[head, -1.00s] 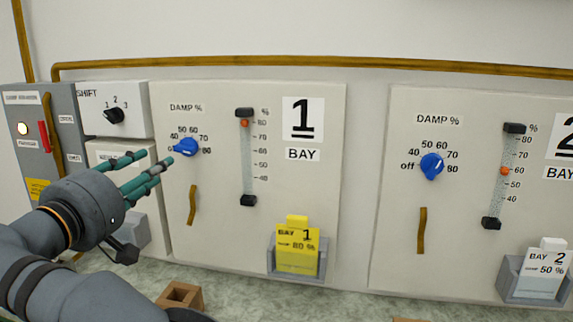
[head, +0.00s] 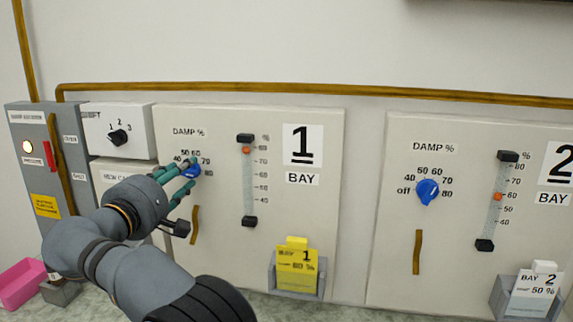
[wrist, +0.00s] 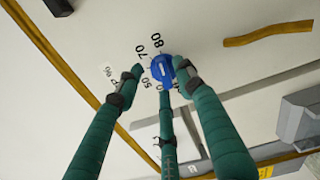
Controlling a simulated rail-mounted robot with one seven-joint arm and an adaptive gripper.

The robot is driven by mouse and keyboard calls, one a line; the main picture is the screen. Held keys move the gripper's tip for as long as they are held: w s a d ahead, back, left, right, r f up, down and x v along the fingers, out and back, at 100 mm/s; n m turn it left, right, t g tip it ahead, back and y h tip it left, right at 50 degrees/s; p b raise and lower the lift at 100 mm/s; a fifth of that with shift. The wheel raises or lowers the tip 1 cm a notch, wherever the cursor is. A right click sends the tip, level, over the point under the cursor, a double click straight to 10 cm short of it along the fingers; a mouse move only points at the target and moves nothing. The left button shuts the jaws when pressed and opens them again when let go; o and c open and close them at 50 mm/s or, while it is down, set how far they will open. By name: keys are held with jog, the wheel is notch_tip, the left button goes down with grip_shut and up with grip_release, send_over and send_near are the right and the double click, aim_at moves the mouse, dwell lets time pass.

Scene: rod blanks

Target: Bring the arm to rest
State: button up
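My gripper (head: 186,176) has slim teal fingers and is at the blue knob (head: 195,171) of the bay 1 panel (head: 225,118), at the left of the head view. In the wrist view the fingers are spread around the same blue knob (wrist: 162,68). A gap shows between the left finger and the knob. The right finger overlaps the knob's edge, and I cannot tell if it touches. The gripper is open. The fingers partly hide the knob and its scale in the head view, so its exact setting is unclear.
The bay 1 slider marker (head: 246,150) is near the top; a yellow card (head: 297,263) reads 80 %. Bay 2 has its own blue knob (head: 427,192) and white card (head: 533,292). A grey switch box (head: 30,117) and pink bin (head: 20,285) are left. A brown handle (head: 195,225) is below the knob.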

jog(key=n+p, duration=0.6)
jog(key=shift+w+a+f, duration=0.1)
jog(key=shift+f, duration=0.1)
